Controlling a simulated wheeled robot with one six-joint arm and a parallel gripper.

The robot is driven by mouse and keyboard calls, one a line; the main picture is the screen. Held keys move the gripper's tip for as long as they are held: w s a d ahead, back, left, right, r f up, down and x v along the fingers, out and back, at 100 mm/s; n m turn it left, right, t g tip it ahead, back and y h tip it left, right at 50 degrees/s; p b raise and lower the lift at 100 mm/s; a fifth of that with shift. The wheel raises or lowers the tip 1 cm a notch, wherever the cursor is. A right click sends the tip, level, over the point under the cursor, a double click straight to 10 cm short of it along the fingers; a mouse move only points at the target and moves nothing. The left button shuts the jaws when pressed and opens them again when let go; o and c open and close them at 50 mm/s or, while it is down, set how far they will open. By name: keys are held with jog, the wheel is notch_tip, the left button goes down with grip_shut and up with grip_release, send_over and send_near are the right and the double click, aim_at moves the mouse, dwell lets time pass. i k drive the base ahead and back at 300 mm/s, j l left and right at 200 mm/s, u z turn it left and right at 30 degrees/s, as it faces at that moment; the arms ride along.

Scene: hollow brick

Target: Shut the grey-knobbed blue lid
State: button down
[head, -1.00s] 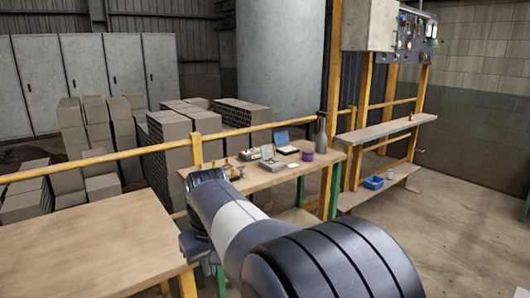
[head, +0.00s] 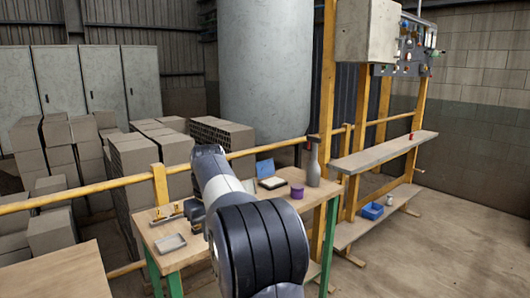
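The blue lid (head: 265,168) stands raised at the back of a small dark box with a pale top or inside (head: 272,183), on the far workbench. The lid looks open; its grey knob is too small to make out. My gripper (head: 188,212) is at the far end of my arm, over the left part of the same bench, to the left of the lid and apart from it. Its fingers are too small and partly hidden by my arm, so I cannot tell whether they are open.
The workbench (head: 228,226) also holds a grey tray (head: 170,243), a purple cup (head: 297,191) and a grey bottle (head: 313,165) right of the lid. A yellow rail (head: 110,185) runs behind. Another table (head: 60,272) is at lower left. A shelf holds a blue bin (head: 371,211).

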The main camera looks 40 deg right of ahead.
aim_at(265, 168)
jog(key=i+l, duration=0.4)
jog(key=l, duration=0.2)
jog(key=i+l, duration=0.4)
jog(key=l, duration=0.2)
jog(key=i+l, duration=0.4)
jog(key=l, duration=0.2)
jog(key=i+l, duration=0.4)
jog(key=l, duration=0.2)
jog(key=i+l, duration=0.45)
jog(key=l, duration=0.15)
